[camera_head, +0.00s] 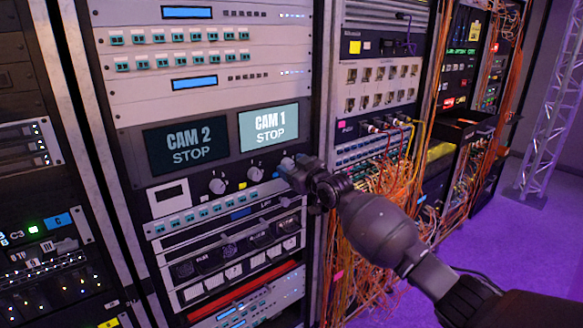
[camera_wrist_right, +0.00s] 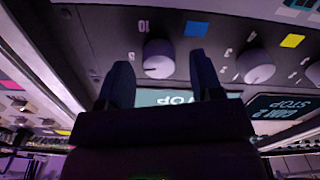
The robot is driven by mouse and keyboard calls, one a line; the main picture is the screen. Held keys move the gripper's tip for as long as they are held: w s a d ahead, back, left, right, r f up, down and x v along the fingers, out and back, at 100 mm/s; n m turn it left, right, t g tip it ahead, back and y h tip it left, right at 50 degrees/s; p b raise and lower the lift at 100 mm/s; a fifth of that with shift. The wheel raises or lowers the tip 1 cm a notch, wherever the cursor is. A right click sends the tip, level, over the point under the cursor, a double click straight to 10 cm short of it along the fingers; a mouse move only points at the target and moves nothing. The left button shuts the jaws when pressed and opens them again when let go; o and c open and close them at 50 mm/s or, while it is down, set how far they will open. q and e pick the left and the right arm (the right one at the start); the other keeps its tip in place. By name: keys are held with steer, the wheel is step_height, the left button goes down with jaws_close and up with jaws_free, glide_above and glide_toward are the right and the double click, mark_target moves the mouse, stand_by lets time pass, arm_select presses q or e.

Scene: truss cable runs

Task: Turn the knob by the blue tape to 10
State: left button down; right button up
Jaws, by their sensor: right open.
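The knob by the blue tape (camera_wrist_right: 196,28) is a pale round knob (camera_wrist_right: 158,58) on a dark panel, with a printed 10 close to it in the right wrist view. That view shows the panel upside down. My right gripper (camera_wrist_right: 160,66) is open, with its two dark fingers pointing at the panel and the knob showing between their tips. I cannot tell whether they touch it. In the head view, my right gripper (camera_head: 289,172) is at the right end of the knob row and partly hides this knob (camera_head: 287,163). My left gripper is not in view.
Another knob (camera_wrist_right: 255,66) sits beside a yellow tape (camera_wrist_right: 291,40). A further knob (camera_head: 217,186) is to the left in the head view. The CAM 1 screen (camera_head: 269,127) is just above the row. Orange cables (camera_head: 385,185) hang in the rack to the right.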

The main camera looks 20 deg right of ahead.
steer(key=shift+w+a, duration=0.1)
steer(key=shift+w, duration=0.2)
steer(key=c, duration=0.9)
